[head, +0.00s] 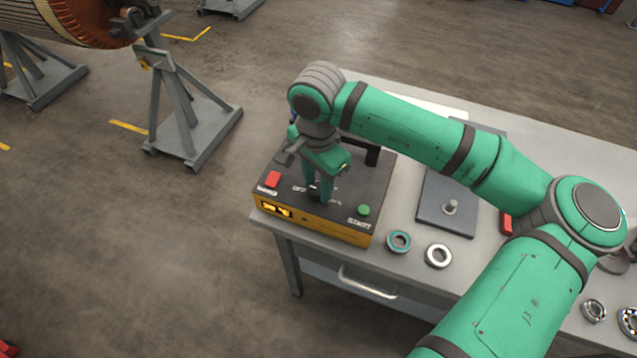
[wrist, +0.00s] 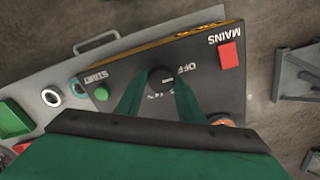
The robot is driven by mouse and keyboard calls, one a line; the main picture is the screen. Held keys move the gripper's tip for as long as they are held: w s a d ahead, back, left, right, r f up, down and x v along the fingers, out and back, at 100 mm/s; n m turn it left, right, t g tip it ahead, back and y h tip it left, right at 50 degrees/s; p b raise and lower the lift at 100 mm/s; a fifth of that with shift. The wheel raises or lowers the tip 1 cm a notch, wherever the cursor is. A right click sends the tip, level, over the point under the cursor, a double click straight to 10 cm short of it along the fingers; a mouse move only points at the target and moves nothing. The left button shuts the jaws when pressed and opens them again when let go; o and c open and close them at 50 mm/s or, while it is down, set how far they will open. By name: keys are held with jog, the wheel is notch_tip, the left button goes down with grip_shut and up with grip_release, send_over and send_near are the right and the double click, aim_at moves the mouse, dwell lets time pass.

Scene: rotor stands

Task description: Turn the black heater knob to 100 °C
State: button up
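The black heater knob (wrist: 161,78) sits on the dark top of the heater box, with a short pale pointer mark. The white OFF label (wrist: 182,65) is up and right of it; other dial markings are partly hidden by the fingers. My gripper (wrist: 159,80) is open, with one green finger on each side of the knob. I cannot tell whether either finger touches it. In the head view my gripper (head: 318,195) points down at the middle of the heater box (head: 350,231), and the knob shows only partly between the fingers.
The box has a red MAINS switch (head: 272,179), a green START button (head: 364,210) and a lit amber display (head: 277,209). Bearing rings (head: 398,241) and a dark plate with a peg (head: 445,215) lie to its right on the bench.

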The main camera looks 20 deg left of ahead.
jog(key=c, duration=0.4)
jog(key=shift+s+a, duration=0.15)
jog(key=shift+s, duration=0.1)
jog(key=shift+c, duration=0.2)
jog(key=m, duration=0.4)
jog(key=shift+a+m, duration=0.15)
jog(key=shift+m, duration=0.25)
jog(key=m, duration=0.6)
jog(key=shift+w, duration=0.1)
jog(key=m, duration=0.6)
jog(key=shift+w+a+m, duration=0.1)
jog(key=shift+w+m, duration=0.05)
jog(key=shift+m, duration=0.15)
jog(key=m, duration=0.6)
jog(key=shift+w+r, duration=0.1)
jog(key=shift+w, duration=0.05)
